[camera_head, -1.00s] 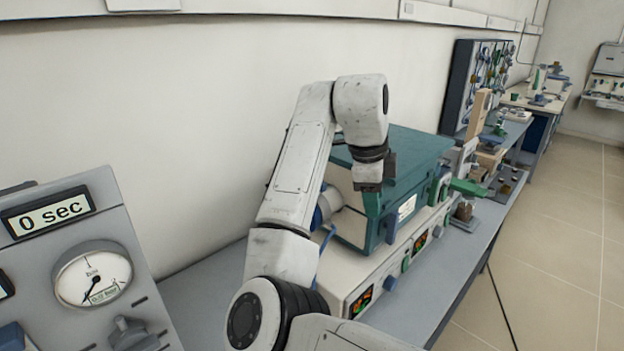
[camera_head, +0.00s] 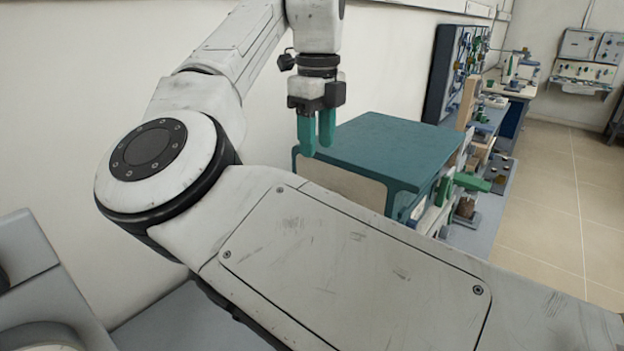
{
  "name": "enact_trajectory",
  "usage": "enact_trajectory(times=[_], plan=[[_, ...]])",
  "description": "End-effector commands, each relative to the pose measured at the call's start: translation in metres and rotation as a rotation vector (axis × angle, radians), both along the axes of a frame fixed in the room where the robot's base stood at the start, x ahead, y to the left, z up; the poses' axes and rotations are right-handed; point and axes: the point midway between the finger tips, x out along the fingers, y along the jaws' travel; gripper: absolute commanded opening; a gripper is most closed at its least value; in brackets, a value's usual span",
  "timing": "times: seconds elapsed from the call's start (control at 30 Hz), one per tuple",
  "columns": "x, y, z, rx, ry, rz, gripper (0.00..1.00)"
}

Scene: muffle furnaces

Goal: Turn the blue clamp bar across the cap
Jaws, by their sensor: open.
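I cannot make out the blue clamp bar or the cap now; my own arm covers the lower side of the furnace. The teal-topped muffle furnace (camera_head: 385,148) stands on the bench, its pale left side partly showing. My gripper (camera_head: 316,145) points down with two teal fingers, a narrow gap between them. It is open and empty, in front of or above the furnace's left end; I cannot tell the exact distance.
My large arm link crosses the lower picture and hides much of the bench. Green and tan devices (camera_head: 470,182) stand right of the furnace. A dark panel (camera_head: 455,75) with fittings stands farther back. The tiled floor (camera_head: 545,200) at right is clear.

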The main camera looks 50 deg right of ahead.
Motion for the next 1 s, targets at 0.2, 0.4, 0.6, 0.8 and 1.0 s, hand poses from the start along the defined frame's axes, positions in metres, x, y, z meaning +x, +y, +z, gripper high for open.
enact_trajectory(times=[0.2, 0.4, 0.6, 0.8, 1.0], plan=[[-0.001, 0.001, -0.041, 0.002, 0.002, 0.001, 0.45], [-0.001, 0.0, -0.073, 0.001, 0.001, 0.001, 0.45], [0.0, 0.0, -0.09, -0.001, 0.0, 0.001, 0.45], [-0.001, 0.0, -0.093, -0.001, 0.0, 0.001, 0.45], [0.0, 0.0, -0.093, -0.001, 0.0, 0.001, 0.39]])
